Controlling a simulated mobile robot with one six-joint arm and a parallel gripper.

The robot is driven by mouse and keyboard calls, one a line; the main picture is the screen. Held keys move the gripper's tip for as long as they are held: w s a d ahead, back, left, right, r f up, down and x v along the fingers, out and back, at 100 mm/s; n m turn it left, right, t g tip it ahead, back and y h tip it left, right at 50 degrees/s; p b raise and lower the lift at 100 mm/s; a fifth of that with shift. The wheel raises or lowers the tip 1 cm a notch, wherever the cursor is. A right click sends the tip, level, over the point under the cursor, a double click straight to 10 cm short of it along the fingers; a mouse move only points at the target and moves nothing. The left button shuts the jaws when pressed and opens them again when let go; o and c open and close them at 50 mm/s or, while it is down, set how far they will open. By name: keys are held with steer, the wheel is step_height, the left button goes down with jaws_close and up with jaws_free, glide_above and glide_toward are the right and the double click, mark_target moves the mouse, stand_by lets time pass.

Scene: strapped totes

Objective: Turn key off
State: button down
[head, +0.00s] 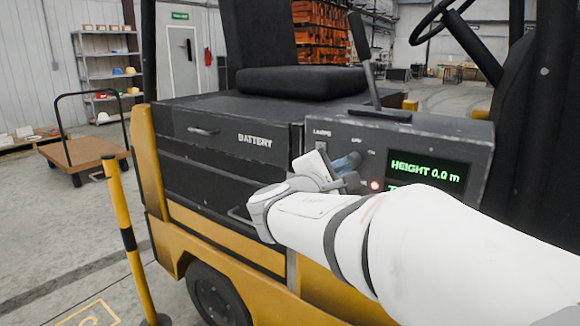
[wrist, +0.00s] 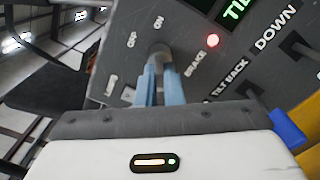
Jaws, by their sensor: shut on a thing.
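The key switch (wrist: 159,50) is a grey round part on the forklift's dark control panel, just under the OFF and ON labels in the wrist view. My gripper (wrist: 160,74) has its blue fingers closed on it, one on each side. The fingers hide most of the key, so I cannot tell which label it points to. In the head view my gripper (head: 347,163) meets the panel (head: 461,140) left of the display, and the key is hidden behind the fingers and wrist.
A red light (head: 375,185) glows beside the green-lettered display (head: 425,173). A tall lever (head: 363,58) rises above the panel. The wrist view shows BRAKE, TILT BACK and DOWN labels right of the key. A yellow-black post (head: 127,240) and a cart (head: 84,150) stand left.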

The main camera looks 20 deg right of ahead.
steer(key=shift+n+p, duration=3.9)
steer(key=shift+n, duration=1.7)
steer(key=c, duration=1.6)
jaws_free()
steer(key=shift+o, duration=0.2)
steer(key=v, duration=0.7)
steer(key=shift+s+a+p, duration=0.3)
steer(key=shift+p, duration=0.1)
